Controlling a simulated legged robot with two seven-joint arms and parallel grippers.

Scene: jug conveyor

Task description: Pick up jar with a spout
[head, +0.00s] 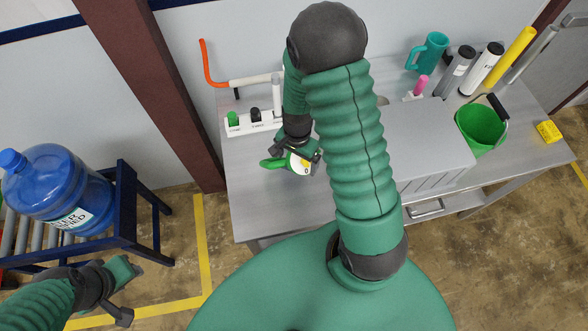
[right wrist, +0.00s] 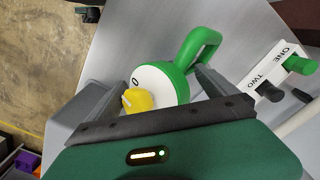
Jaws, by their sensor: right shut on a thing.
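My right gripper (head: 298,158) is low over the left part of the grey table. It is shut on a green-and-white thing (right wrist: 162,82) with a green loop handle, a white face marked 0 and a yellow protruding part; it also shows in the head view (head: 275,163). I cannot tell if this is the jar with a spout or whether it touches the table. A teal jug with a handle (head: 433,52) stands at the table's back, apart from the grippers. My left gripper (head: 125,290) is open and empty at the lower left, beside the blue rack.
A white switch block (head: 258,123) with coloured knobs and an orange-ended pipe (head: 208,70) stand behind the right gripper. Bottles (head: 481,70), a green bucket (head: 477,128) and a yellow block (head: 548,131) are at the right. A blue water bottle (head: 55,185) lies on the rack (head: 130,220).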

